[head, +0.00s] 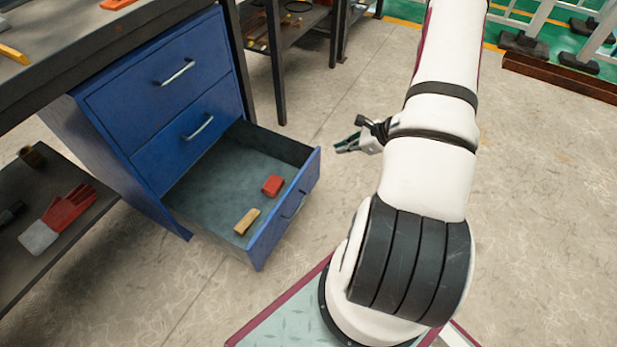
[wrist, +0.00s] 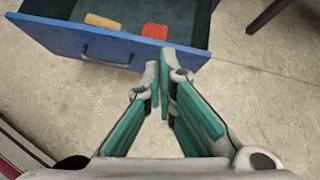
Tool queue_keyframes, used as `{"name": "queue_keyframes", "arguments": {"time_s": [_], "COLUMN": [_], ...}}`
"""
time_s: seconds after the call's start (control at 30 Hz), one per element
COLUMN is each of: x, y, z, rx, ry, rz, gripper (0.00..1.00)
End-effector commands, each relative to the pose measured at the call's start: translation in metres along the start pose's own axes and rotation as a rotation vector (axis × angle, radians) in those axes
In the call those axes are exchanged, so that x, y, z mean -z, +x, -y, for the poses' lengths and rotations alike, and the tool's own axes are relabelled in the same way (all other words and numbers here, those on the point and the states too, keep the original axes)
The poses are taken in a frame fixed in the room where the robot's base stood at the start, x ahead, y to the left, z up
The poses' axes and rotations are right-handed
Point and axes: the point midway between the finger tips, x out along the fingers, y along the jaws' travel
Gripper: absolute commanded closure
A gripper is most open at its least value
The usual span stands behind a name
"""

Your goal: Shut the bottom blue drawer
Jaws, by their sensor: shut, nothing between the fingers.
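The bottom blue drawer (head: 283,222) stands pulled far out of the blue cabinet, its inside showing from above. Its front also shows in the wrist view (wrist: 160,50), with a grey handle (wrist: 105,60) on it. A red block (head: 272,185) and a tan block (head: 247,221) lie in the drawer. My gripper (head: 345,145) is shut and empty. In the head view it is to the right of the drawer front. In the wrist view my fingertips (wrist: 166,52) overlap the right part of the drawer front; I cannot tell whether they touch it.
The blue cabinet (head: 165,105) has two shut drawers above, under a dark workbench (head: 50,75). A lower shelf (head: 65,260) with red gloves (head: 70,208) is at the left. Dark table legs (head: 275,75) stand behind. The floor (head: 540,210) is clear on the right.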

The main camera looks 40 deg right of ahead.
Motion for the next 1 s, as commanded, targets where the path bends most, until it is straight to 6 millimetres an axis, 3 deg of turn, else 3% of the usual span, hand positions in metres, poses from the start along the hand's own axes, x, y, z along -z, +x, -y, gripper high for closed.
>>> {"name": "queue_keyframes", "arguments": {"time_s": [0.03, 0.1, 0.27, 0.47, 0.93, 1.0], "x": [0.03, 0.056, 0.084, 0.087, 0.09, 0.08], "y": [0.012, 0.02, 0.028, 0.045, 0.134, 0.14], "z": [-0.003, -0.004, -0.007, -0.006, -0.001, 0.003], "rx": [0.022, 0.047, 0.079, 0.081, 0.078, 0.08], "ry": [0.064, 0.127, 0.202, 0.208, 0.206, 0.203], "rz": [-0.006, -0.013, -0.023, -0.023, -0.023, -0.023], "gripper": [1.0, 1.0, 1.0, 1.0, 1.0, 1.0]}}
